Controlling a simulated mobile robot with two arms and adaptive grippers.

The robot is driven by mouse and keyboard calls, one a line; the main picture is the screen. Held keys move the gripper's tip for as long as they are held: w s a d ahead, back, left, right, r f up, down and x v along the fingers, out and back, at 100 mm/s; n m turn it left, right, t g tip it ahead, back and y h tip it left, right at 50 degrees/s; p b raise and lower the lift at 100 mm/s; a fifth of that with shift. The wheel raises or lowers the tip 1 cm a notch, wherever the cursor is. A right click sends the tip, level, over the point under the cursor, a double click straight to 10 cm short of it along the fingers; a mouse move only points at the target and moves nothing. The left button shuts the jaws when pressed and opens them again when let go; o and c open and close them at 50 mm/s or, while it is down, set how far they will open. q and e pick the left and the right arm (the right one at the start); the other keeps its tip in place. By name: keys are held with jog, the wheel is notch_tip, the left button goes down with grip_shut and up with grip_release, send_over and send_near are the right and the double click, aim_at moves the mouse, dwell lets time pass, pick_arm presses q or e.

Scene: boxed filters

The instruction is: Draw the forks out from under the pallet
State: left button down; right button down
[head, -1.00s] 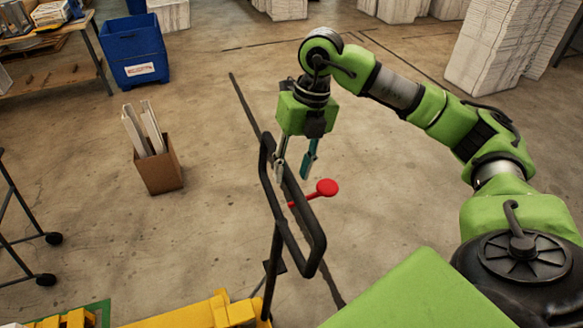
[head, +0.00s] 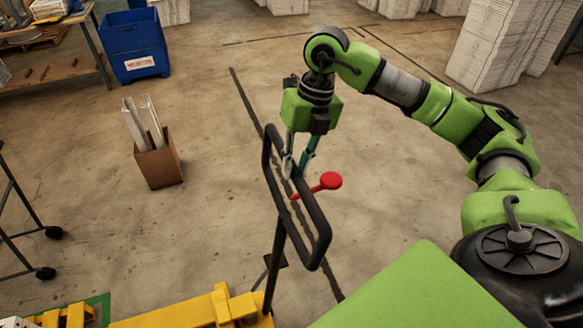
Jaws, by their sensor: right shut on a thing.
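The pallet truck's black loop handle (head: 316,229) stands in the middle of the head view, with a red knob (head: 330,180) at its side. Its thin dark shaft runs down to the yellow truck body (head: 228,309) at the bottom edge. My right gripper (head: 297,168) points down at the upper part of the loop and is shut on the handle. The forks and the pallet cannot be made out; the picture's lower edge cuts off the truck. My left gripper is out of view.
A cardboard box (head: 160,169) with upright white filters stands on the floor at left. A blue bin (head: 137,64) and a workbench (head: 52,82) are behind it. A dark wheeled frame (head: 22,233) is at the left edge.

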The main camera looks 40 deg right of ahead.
jog(key=shift+d+r, duration=0.1)
jog(key=shift+d, duration=0.35)
jog(key=c, duration=2.1)
grip_release()
jog(key=shift+d, duration=0.15)
jog(key=shift+o, duration=1)
jog(key=shift+s+d, duration=0.2)
notch_tip(320, 180, up, 12)
jog(key=d, duration=0.2)
jog(key=shift+s+d, duration=0.15)
jog(key=shift+s, duration=0.1)
jog(key=shift+f, duration=0.2)
